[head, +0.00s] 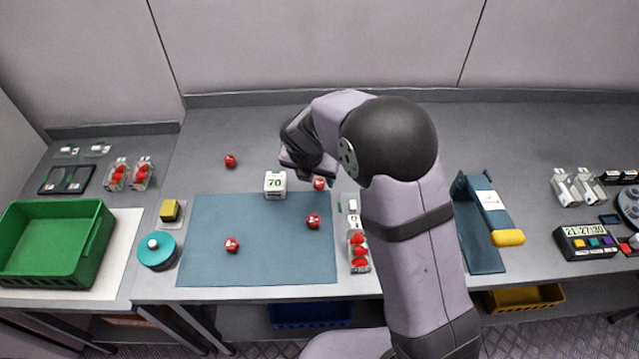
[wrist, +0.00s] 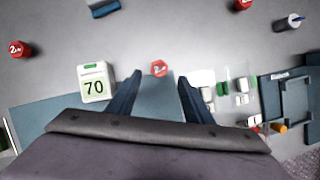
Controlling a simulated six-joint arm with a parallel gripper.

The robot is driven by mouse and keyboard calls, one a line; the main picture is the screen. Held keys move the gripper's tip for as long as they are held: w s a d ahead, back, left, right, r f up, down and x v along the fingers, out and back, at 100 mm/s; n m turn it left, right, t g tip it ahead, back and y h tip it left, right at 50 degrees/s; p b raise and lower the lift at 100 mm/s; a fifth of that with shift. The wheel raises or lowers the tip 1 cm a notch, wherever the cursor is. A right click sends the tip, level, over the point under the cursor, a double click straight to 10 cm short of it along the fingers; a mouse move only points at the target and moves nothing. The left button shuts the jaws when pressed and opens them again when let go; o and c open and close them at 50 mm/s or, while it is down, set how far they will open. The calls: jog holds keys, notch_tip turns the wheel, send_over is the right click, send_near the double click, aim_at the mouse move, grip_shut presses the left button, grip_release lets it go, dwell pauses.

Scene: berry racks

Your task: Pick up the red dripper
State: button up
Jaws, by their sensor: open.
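Several small red drippers with white markings lie about the bench. One red dripper (head: 319,183) is just right of a white block marked 70 (head: 275,184), at the mat's back edge. It shows in the wrist view (wrist: 159,68) just beyond and between my fingertips. Others are a dripper at the back (head: 230,160), one on the mat's right part (head: 313,221) and one on its front part (head: 232,245). My gripper (wrist: 158,80) is open, with nothing between its fingers. In the head view my gripper (head: 309,168) is partly hidden by my wrist, near that first dripper.
The blue mat (head: 260,270) covers the middle of the bench. A teal round lid (head: 157,250) and green crate (head: 55,204) are at left. A clear pack of red pieces (head: 358,258) stands right of the mat. A blue stand (head: 485,262) is further right.

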aim_at(319, 183)
jog(key=shift+w+p+x, duration=0.2)
jog(key=shift+p+x, duration=0.6)
jog(key=shift+x, duration=1.75)
jog(key=shift+r, duration=0.1)
jog(key=c, duration=1.1)
